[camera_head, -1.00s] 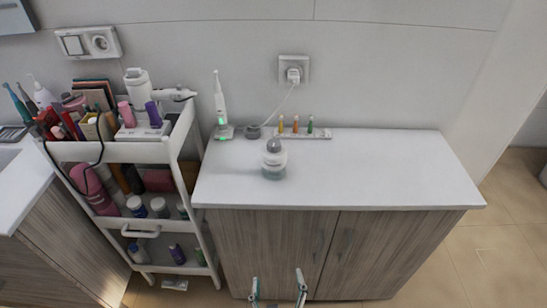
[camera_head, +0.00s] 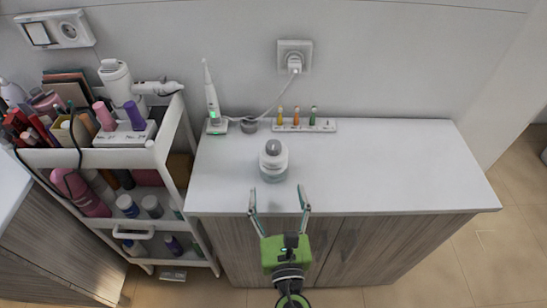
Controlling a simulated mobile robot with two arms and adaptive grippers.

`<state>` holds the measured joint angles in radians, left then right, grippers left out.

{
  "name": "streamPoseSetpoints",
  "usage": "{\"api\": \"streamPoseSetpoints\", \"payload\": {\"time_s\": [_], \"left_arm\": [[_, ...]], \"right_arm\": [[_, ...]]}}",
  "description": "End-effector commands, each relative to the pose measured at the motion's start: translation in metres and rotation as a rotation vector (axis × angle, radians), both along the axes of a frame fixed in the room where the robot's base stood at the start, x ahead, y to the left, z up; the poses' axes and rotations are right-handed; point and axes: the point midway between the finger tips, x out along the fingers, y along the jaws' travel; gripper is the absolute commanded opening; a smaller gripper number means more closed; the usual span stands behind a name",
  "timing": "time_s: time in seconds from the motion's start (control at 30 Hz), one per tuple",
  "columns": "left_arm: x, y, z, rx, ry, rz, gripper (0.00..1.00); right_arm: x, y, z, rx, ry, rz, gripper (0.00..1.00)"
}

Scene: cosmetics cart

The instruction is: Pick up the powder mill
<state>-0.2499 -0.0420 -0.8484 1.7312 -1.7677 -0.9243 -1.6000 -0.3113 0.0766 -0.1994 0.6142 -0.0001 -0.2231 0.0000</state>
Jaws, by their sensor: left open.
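The powder mill appears to be the squat white container with a grey top (camera_head: 273,160), standing upright on the white cabinet top (camera_head: 400,165). It is the only such container there. My left gripper (camera_head: 279,193) is open and empty, its two thin fingers pointing toward the cabinet. The fingertips are near the counter's front edge, in front of the container and slightly to its right in the picture. They appear apart from it. My right gripper is not in view.
An electric toothbrush (camera_head: 211,100) on its charger, a small grey round piece (camera_head: 249,125) and a strip with several small coloured heads (camera_head: 304,124) stand along the wall. A crowded white cart (camera_head: 120,157) is at the left. The counter's right half is clear.

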Motion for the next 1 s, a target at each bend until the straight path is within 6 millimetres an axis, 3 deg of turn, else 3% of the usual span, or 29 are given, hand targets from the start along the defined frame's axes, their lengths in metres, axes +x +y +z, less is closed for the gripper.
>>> {"api": "streamPoseSetpoints", "payload": {"time_s": [0.13, 0.4, 0.6, 0.9, 1.0], "left_arm": [[0.021, 0.002, 0.002, 0.0, -0.002, 0.001, 0.69], [0.045, 0.004, 0.004, 0.002, -0.002, 0.001, 0.69], [0.073, 0.006, 0.002, 0.0, -0.001, 0.0, 0.69], [0.078, 0.007, 0.0, -0.001, 0.001, -0.001, 0.69], [0.078, 0.007, 0.0, -0.001, 0.001, -0.001, 0.46]], "right_arm": [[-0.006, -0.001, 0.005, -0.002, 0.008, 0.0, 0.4], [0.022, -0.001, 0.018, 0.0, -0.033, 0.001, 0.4], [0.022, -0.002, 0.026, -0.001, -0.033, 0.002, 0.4], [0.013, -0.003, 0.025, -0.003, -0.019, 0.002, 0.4], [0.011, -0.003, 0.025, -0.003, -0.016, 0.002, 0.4]]}}
